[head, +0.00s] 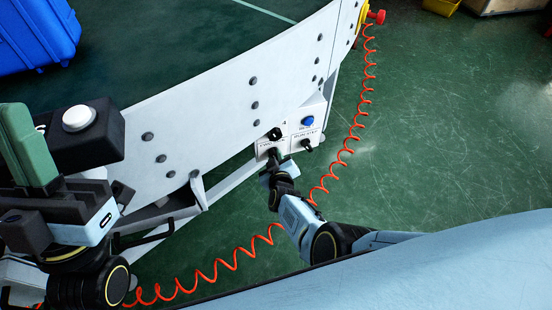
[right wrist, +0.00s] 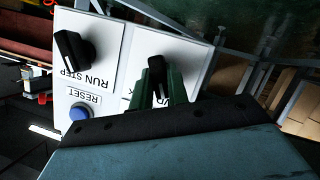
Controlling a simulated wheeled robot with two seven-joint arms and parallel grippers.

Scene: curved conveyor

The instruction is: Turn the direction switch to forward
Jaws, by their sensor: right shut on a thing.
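The direction switch is a black knob (right wrist: 156,64) on a white panel plate, in the right wrist view. Its label is mostly hidden behind the fingers; only a few letters show upside down. My right gripper (right wrist: 160,85) has its green fingers closed on both sides of this knob. In the head view my right gripper (head: 274,162) reaches the lower left of the control box (head: 313,108) and largely hides the knob. My left gripper (head: 32,150) is at the left edge, with a green finger showing, away from the panel; its opening is unclear.
The RUN STEP knob (right wrist: 72,48) and blue RESET button (right wrist: 80,112) sit beside the held knob. Another black knob (head: 274,133) is just above my right gripper. A coiled orange cable (head: 353,130) runs near my right arm. The conveyor side (head: 215,95) stands behind.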

